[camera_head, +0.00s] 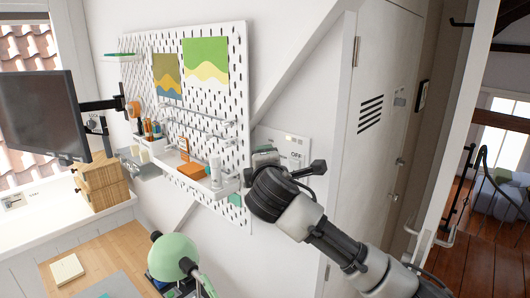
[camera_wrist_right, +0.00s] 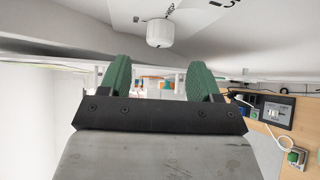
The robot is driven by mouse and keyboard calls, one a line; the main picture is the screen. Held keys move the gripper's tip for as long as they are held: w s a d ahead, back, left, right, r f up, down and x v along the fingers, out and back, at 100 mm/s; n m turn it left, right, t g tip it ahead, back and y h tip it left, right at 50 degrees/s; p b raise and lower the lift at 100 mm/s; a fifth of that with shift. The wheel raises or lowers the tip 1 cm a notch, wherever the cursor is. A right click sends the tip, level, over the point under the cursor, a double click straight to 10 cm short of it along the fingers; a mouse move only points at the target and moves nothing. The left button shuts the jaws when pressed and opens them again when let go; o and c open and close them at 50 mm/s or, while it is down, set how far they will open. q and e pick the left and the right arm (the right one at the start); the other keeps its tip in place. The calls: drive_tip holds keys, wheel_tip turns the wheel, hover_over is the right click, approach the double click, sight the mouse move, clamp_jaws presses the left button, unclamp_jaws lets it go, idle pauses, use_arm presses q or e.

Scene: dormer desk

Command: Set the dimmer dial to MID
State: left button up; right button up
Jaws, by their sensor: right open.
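In the right wrist view a white round dial (camera_wrist_right: 160,33) stands out from the plate, beyond the fingertips. Its pointer setting cannot be read. My right gripper (camera_wrist_right: 160,72) is open, with its two green fingers apart and nothing between them. In the head view it (camera_head: 264,155) is near the panel, largely hidden by my wrist. My left gripper is not in view.
The pegboard (camera_head: 215,110) with a shelf (camera_head: 205,183) of small items is close left of my right gripper. A green lamp (camera_head: 175,257) stands on the wooden desk (camera_head: 108,247). A monitor (camera_head: 40,115) is at left. A door (camera_head: 375,130) is at right.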

drive_tip(key=shift+w+f+p, duration=0.25)
drive_tip(key=shift+w+p, duration=0.25)
drive_tip(key=shift+w, duration=1)
drive_tip(key=shift+w+f+p, duration=0.2)
drive_tip(key=shift+w+p, duration=0.25)
drive_tip(key=shift+w, duration=1)
drive_tip(key=c, duration=0.9)
drive_tip(key=shift+f+m+t+h+b, duration=0.15)
drive_tip(key=shift+m+t+b, duration=0.75)
drive_tip(key=shift+b, duration=2.1)
drive_tip(key=shift+f+m+t+h+b, duration=0.2)
drive_tip(key=shift+m+t+b, duration=0.65)
drive_tip(key=shift+b, duration=2.1)
drive_tip(key=shift+f+m+t+h+b, duration=0.15)
drive_tip(key=shift+m+t+b, duration=0.75)
drive_tip(key=shift+b, duration=2.1)
drive_tip(key=shift+r, duration=0.1)
